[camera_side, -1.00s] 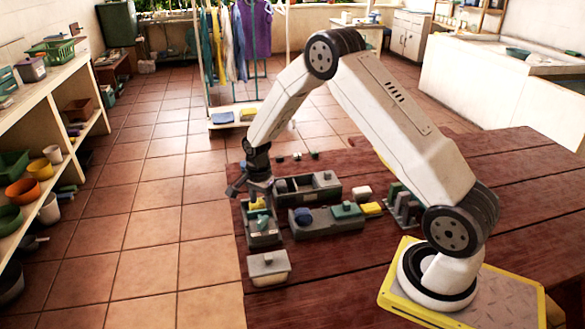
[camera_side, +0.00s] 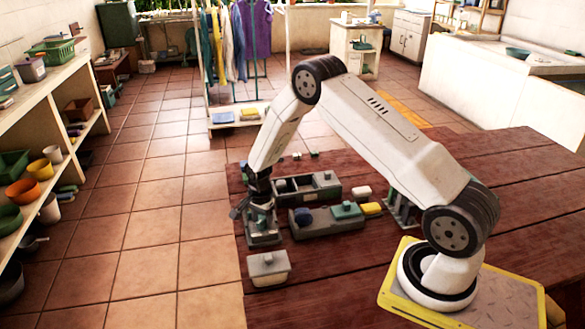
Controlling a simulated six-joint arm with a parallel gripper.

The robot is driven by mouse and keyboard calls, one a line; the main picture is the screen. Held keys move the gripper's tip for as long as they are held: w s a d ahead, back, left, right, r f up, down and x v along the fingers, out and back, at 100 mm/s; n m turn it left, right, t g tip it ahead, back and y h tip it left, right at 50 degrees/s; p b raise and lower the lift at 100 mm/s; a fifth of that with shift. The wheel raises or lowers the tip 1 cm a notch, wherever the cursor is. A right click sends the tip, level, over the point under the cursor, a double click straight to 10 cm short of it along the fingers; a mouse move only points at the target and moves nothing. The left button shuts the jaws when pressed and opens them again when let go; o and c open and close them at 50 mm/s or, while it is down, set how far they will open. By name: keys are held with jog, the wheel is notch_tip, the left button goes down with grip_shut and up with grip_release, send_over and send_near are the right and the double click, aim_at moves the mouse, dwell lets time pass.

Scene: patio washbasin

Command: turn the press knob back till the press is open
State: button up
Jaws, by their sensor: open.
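A grey box-like fixture (camera_side: 264,240), which looks like the press, stands near the left edge of the wooden table. My gripper (camera_side: 261,213) points down over this fixture, with its jaws open and its fingertips low at the fixture's top. The gripper covers most of the top, so I cannot make out the knob or whether the fingers touch it. How far the press is open cannot be told from this view.
A grey lidded box (camera_side: 269,268) stands in front of the fixture. A slotted rack (camera_side: 402,208) stands under my arm. The front table (camera_side: 340,285) is clear.

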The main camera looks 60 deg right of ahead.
grip_shut()
jog(key=shift+n, duration=0.4)
jog(key=n, duration=0.7)
jog(key=shift+n, duration=0.4)
jog(key=n, duration=0.4)
jog(key=shift+n, duration=2.2)
